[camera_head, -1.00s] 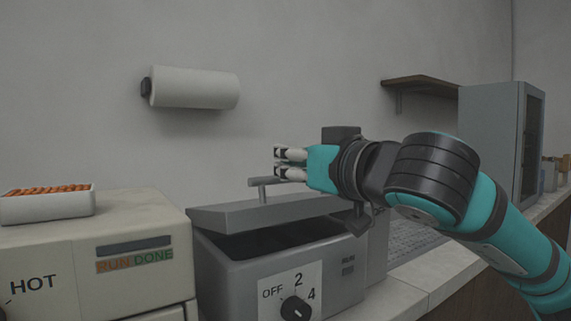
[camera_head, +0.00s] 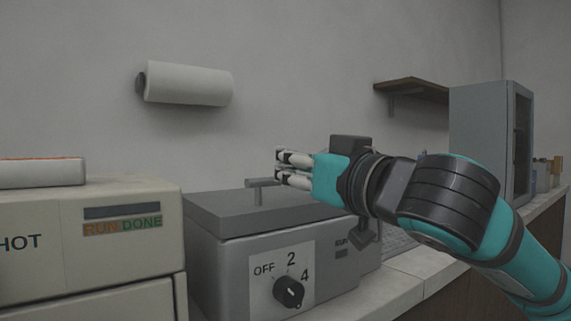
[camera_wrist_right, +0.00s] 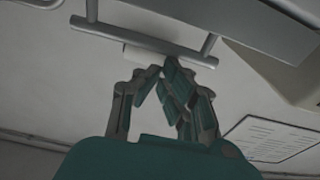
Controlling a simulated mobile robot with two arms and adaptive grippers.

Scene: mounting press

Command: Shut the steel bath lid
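The steel bath (camera_head: 335,268) is a grey box with an OFF-2-4 knob on its front. Its flat steel lid (camera_head: 225,209) lies down level on the box in the head view, with no dark opening showing. My right gripper (camera_head: 279,166) is at the handle's right end, above the lid. Its fingertips come together in the wrist view with nothing seen between them. Whether they touch the handle is unclear. My left gripper is out of view.
A cream machine (camera_head: 90,240) marked HOT and RUN DONE stands close on the left, with a white tray (camera_head: 42,174) on top. A paper roll (camera_head: 188,84) and a shelf (camera_head: 412,89) are on the wall. A grey cabinet (camera_head: 477,145) stands at the right.

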